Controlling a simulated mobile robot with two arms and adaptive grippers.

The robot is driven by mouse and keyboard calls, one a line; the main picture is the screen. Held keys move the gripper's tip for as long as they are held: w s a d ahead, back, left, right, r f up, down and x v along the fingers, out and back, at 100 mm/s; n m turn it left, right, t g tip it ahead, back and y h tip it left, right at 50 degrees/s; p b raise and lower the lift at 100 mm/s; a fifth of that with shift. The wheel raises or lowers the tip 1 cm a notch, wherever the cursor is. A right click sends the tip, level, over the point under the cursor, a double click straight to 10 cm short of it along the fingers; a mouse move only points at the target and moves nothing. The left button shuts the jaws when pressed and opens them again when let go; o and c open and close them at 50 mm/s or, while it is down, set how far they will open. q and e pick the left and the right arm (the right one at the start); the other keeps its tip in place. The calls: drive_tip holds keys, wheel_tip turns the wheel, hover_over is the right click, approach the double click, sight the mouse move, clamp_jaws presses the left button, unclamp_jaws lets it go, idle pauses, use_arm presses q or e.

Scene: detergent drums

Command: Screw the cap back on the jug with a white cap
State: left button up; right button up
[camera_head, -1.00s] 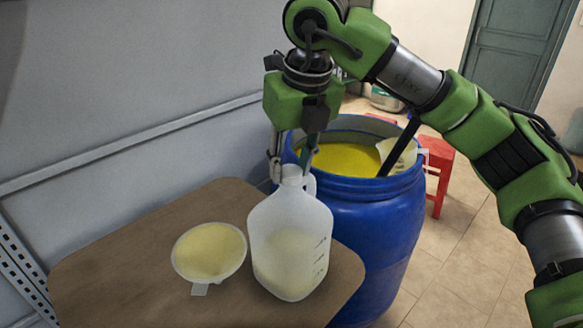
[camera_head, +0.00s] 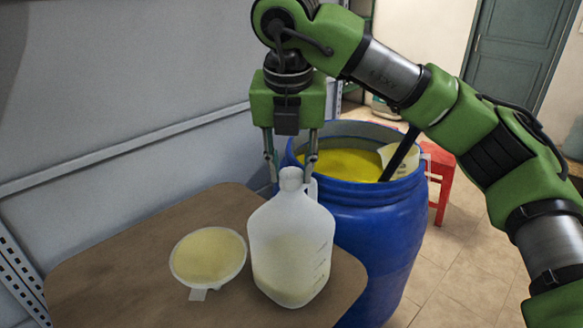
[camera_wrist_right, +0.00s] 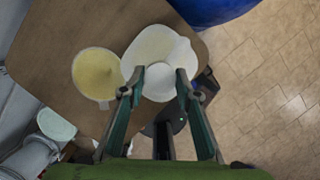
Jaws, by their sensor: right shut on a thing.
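The translucent jug (camera_head: 290,250) stands upright on the brown table, partly filled with pale contents. Its white cap (camera_head: 291,174) sits at the top of the neck; whether it is fully seated I cannot tell. In the right wrist view the white cap (camera_wrist_right: 159,84) lies between my fingertips, above the jug body (camera_wrist_right: 150,45). My right gripper (camera_head: 291,168) points straight down over the jug, one finger on each side of the cap, and is shut on it. It also shows in the right wrist view (camera_wrist_right: 160,82). My left gripper is not in view.
A round dish of yellowish powder (camera_head: 208,256) sits left of the jug on the table (camera_head: 110,280). A blue drum (camera_head: 375,225) with yellow contents and a scoop (camera_head: 398,155) stands right behind the jug. A red stool (camera_head: 441,178) is beyond it.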

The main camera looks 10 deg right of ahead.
drive_tip(key=o, duration=1.1)
drive_tip(key=shift+s+f, duration=0.1)
drive_tip(key=shift+f, duration=0.15)
drive_tip(key=shift+r, duration=0.1)
drive_tip(key=shift+r, duration=0.25)
drive_tip(key=n, duration=0.3)
drive_tip(key=shift+d+y, duration=0.1)
drive_tip(key=shift+y, duration=0.3)
drive_tip(key=shift+n+y, duration=0.3)
drive_tip(key=shift+n, duration=1.1)
